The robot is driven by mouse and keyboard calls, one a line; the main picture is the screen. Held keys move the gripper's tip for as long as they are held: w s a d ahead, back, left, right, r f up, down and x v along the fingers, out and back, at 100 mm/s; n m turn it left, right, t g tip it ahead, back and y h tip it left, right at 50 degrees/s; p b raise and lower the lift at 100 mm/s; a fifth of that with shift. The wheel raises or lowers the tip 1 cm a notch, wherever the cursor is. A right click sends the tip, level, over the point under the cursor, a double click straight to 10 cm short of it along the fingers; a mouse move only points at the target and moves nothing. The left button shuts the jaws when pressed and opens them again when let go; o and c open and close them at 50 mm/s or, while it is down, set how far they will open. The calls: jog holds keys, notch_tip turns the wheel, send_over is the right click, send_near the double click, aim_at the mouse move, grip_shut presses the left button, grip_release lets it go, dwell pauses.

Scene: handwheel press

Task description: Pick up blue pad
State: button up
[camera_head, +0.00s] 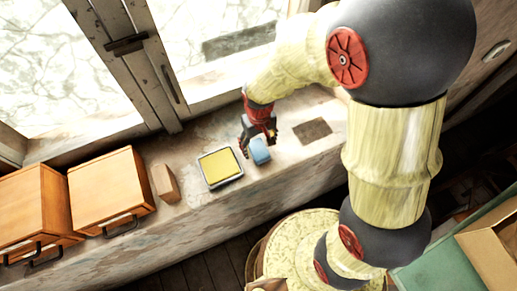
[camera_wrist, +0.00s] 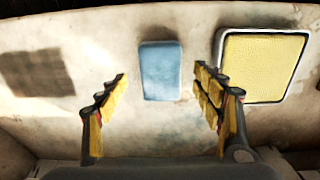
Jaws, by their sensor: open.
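The blue pad (camera_head: 260,151) is a small light-blue block on the stone window sill, just right of a yellow pad in the head view. In the wrist view the blue pad (camera_wrist: 161,70) lies flat on the sill, ahead of my gripper and between the lines of its fingers. My gripper (camera_wrist: 162,82) is open and empty, with one finger to each side. In the head view my gripper (camera_head: 256,142) is over the sill at the blue pad and covers part of its upper side. I cannot tell the exact height above the pad.
The yellow pad in a pale-rimmed tray (camera_head: 220,167) sits close beside the blue pad; in the wrist view it shows near the right finger (camera_wrist: 262,66). A dark square patch (camera_head: 312,130) lies on the sill. A small wooden block (camera_head: 166,183) and wooden drawer boxes (camera_head: 108,188) stand left.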

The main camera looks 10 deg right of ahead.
aim_at(258, 149)
jog(key=shift+w+a+f, duration=0.1)
jog(key=shift+w+f, duration=0.05)
jog(key=shift+f, duration=1.55)
jog(key=shift+c, duration=0.9)
jog(key=c, duration=1.1)
jog(key=shift+r, duration=0.1)
